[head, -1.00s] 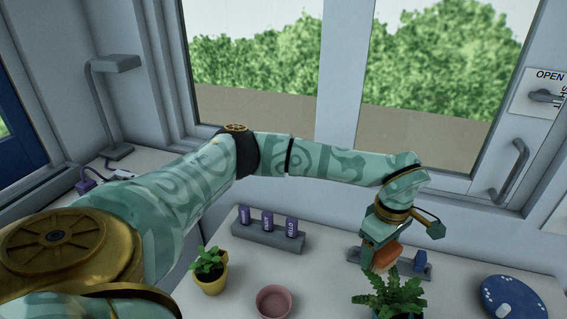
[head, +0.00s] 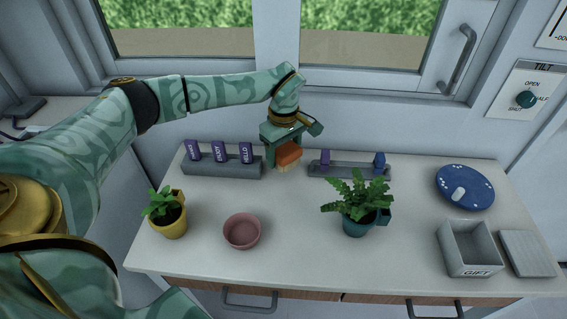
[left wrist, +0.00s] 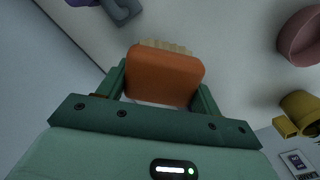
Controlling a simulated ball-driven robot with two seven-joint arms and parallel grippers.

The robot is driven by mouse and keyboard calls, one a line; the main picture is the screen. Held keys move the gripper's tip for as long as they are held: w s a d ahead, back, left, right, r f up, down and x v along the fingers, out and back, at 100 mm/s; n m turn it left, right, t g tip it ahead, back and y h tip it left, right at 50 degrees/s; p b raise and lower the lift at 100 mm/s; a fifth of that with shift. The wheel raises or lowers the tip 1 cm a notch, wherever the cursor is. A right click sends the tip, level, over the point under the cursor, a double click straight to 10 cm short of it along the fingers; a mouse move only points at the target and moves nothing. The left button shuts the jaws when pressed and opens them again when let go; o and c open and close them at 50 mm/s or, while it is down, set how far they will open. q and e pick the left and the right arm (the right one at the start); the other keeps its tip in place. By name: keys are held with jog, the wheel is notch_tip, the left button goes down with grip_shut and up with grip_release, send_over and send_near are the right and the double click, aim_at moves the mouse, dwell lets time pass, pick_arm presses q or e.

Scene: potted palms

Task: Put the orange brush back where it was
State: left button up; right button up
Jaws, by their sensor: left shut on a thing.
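The orange brush (head: 289,157) is held in my left gripper (head: 284,146), bristles down, near the back of the counter. It hangs left of the grey rack (head: 348,171), which holds a purple item (head: 325,158) and a blue item (head: 379,160) with a free stretch between them. In the left wrist view the orange brush (left wrist: 165,75) sits between the two fingers, its pale bristles pointing away from the palm. Whether the bristles touch the counter I cannot tell. My right gripper is not in view.
Left of the brush stands a grey block (head: 222,166) with purple cards. In front are a yellow potted plant (head: 172,224), a pink bowl (head: 242,232) and a fern in a teal pot (head: 357,222). Right are a blue disc (head: 465,187) and a gift box (head: 469,250).

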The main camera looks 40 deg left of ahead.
pick_arm(q)
jog(key=f, duration=0.1)
jog(key=f+b, duration=0.2)
jog(key=f, duration=0.1)
jog(key=shift+a, duration=0.35)
jog(key=shift+w+f, duration=0.1)
jog(key=shift+f, duration=0.05)
jog(key=shift+r, duration=0.2)
jog(key=shift+f, duration=0.2)
jog(key=o, duration=1)
jog(key=shift+c, duration=0.2)
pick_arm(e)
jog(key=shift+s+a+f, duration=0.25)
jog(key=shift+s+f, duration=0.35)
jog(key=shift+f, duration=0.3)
